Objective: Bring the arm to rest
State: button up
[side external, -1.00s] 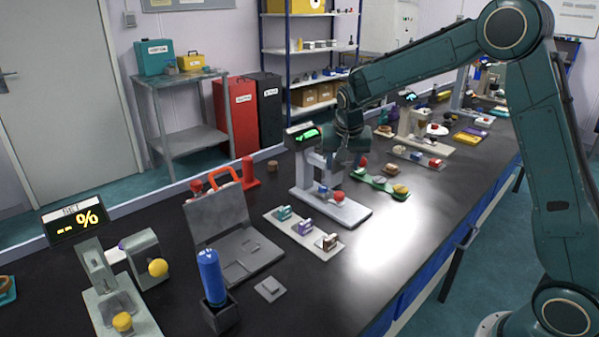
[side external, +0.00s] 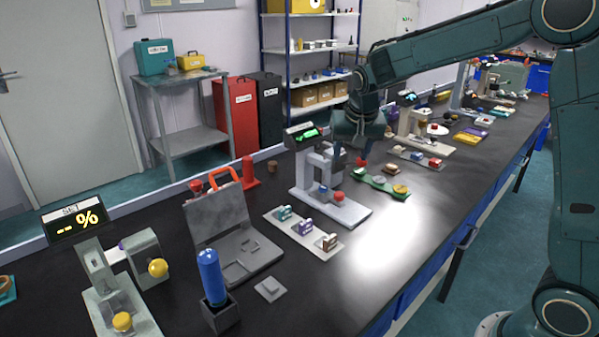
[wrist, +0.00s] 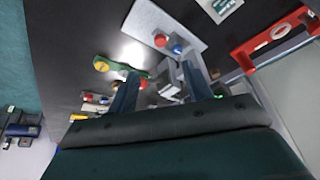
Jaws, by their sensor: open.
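My gripper (side external: 348,150) hangs over the middle of the long dark bench, just right of a grey instrument (side external: 325,178) with a green-lit display. It points down, above the green tray (side external: 378,180). In the wrist view my gripper (wrist: 160,85) shows two blue-grey fingers spread apart with nothing held between them. The fingertips in the side view are small and partly hard to make out against the instrument.
Sample holders (side external: 303,230), an open grey case (side external: 232,235) and a blue cylinder in a dark stand (side external: 211,278) stand on the near bench. More instruments (side external: 410,125) line the far bench. The bench's front right strip (side external: 370,245) is clear.

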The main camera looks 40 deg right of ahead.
jog(key=s+a+r+n+t+y, duration=0.1)
jog(key=s+a+r+n, duration=0.2)
jog(key=s, duration=0.4)
jog(key=s+a+r+n+y, duration=0.15)
jog(key=s+r, duration=0.25)
jog(key=s, duration=0.4)
jog(key=s+a+n, duration=0.1)
jog(key=s+a, duration=0.1)
jog(key=s, duration=0.5)
jog(key=s+a+f+n+t, duration=0.1)
jog(key=s+a+n, duration=0.1)
jog(key=s, duration=0.5)
jog(key=shift+a+f, duration=0.3)
jog(key=shift+a, duration=0.05)
